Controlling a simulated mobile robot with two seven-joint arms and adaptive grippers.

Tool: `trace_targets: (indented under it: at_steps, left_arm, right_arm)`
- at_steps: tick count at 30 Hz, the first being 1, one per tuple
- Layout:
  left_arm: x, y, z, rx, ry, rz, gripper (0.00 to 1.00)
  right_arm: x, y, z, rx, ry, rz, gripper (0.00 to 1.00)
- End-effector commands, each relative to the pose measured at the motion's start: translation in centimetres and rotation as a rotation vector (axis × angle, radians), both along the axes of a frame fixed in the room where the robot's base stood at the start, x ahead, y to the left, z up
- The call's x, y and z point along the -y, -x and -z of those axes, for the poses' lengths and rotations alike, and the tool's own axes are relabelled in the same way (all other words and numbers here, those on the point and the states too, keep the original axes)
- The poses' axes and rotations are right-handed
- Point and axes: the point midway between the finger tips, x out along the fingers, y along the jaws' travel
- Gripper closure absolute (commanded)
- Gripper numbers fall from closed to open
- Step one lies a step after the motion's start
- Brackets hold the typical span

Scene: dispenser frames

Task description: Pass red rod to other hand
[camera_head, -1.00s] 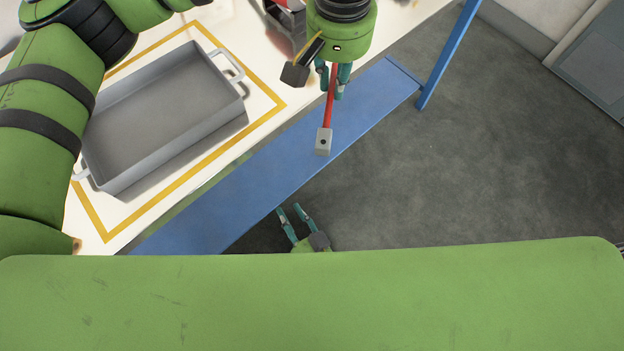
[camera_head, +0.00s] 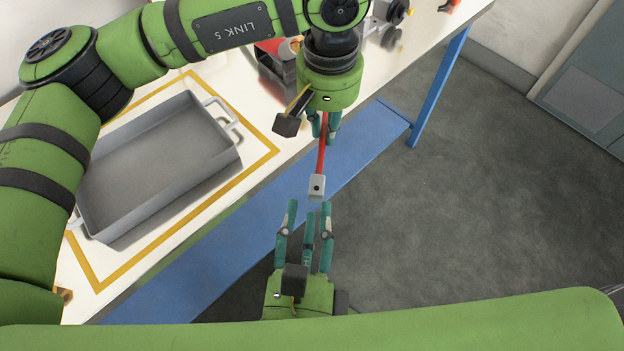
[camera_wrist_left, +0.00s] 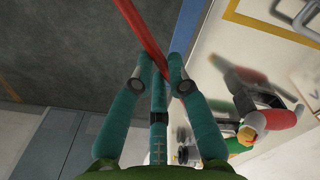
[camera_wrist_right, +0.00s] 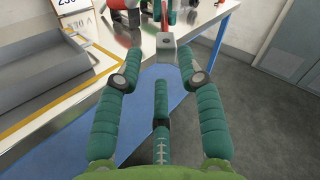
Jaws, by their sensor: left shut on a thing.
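The red rod (camera_head: 321,157) hangs from my left gripper (camera_head: 323,128), which is shut on its upper part. A grey block (camera_head: 317,187) with a dark hole is on the rod's lower end. In the left wrist view the rod (camera_wrist_left: 146,38) runs up and left from between the teal fingers (camera_wrist_left: 160,75). My right gripper (camera_head: 307,212) is open and empty, just below the block in the head view, its fingers pointing toward it. In the right wrist view the block (camera_wrist_right: 165,46) is ahead of the spread fingers (camera_wrist_right: 158,75), apart from them.
A grey tray (camera_head: 160,215) with handles stands on the white table inside a yellow outline (camera_head: 262,160). A blue table frame (camera_head: 200,262) runs below the table edge. Red and grey items (camera_head: 275,65) sit at the table's back. Open floor (camera_head: 460,200) lies to the right.

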Motion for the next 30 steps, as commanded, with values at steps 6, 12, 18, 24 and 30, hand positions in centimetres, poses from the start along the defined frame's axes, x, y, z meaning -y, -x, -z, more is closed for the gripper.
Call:
trace_targets:
  at_steps: [6,12,18,24,30]
  left_arm:
    - [0.1,0.2,0.0,-0.006,0.000,0.004,1.00]
    - [0.1,0.3,0.0,-0.005,0.002,0.004,1.00]
    - [0.2,0.2,-0.1,-0.005,0.003,0.003,1.00]
    - [0.2,0.2,-0.1,-0.005,0.005,0.003,1.00]
    - [0.3,0.2,-0.1,-0.004,0.006,0.003,1.00]
  right_arm:
    - [0.8,-4.3,-0.2,0.008,-0.001,0.003,0.62]
    - [1.4,-7.8,-0.2,0.006,0.002,0.002,0.62]
    - [1.7,-9.7,0.0,0.002,0.003,-0.002,0.62]
    - [1.7,-10.2,0.0,0.001,0.004,-0.003,0.62]
    - [1.7,-10.1,0.1,0.000,0.004,-0.005,0.64]
